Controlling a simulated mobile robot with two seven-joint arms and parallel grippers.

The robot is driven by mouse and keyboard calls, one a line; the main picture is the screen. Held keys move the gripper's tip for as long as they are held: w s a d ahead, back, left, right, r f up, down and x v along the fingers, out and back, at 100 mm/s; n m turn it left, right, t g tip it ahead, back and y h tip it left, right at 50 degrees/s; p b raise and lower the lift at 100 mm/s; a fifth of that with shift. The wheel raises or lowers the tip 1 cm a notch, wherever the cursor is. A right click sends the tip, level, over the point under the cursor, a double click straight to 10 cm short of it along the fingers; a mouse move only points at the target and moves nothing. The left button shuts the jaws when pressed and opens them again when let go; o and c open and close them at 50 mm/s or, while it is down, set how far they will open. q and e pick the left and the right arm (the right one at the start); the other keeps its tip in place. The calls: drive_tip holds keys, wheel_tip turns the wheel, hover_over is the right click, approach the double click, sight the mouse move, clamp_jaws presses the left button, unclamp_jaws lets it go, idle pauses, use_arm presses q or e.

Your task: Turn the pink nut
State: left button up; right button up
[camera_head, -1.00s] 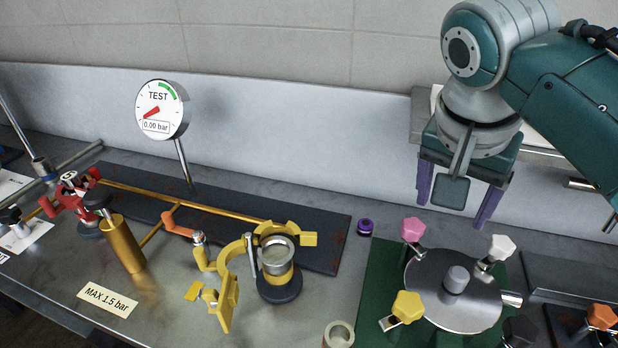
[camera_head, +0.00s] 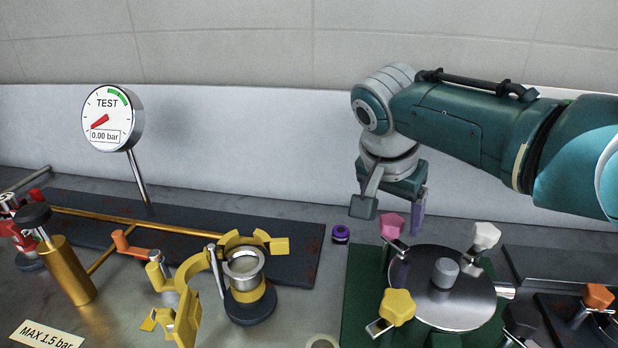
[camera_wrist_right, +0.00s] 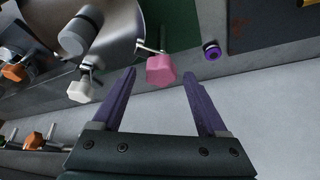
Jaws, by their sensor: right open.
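The pink nut (camera_head: 393,226) is a faceted knob at the back left edge of the round steel lid (camera_head: 440,312). My right gripper (camera_head: 408,215) is just behind and above it, its purple fingers pointing down. In the right wrist view the pink nut (camera_wrist_right: 160,70) lies ahead of the open fingers, near the line between their tips (camera_wrist_right: 158,75). The fingers do not appear to touch it. One finger is mostly hidden in the head view. My left gripper is not in view.
A white nut (camera_head: 486,236) and a yellow nut (camera_head: 397,307) also sit on the lid's edge. A small purple ring (camera_head: 341,234) lies left of the pink nut. A yellow clamp (camera_head: 190,290) and a gauge (camera_head: 108,118) stand further left. A light wall rises behind.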

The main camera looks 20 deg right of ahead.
drive_tip(key=shift+f, duration=0.1)
clamp_jaws()
idle(0.7)
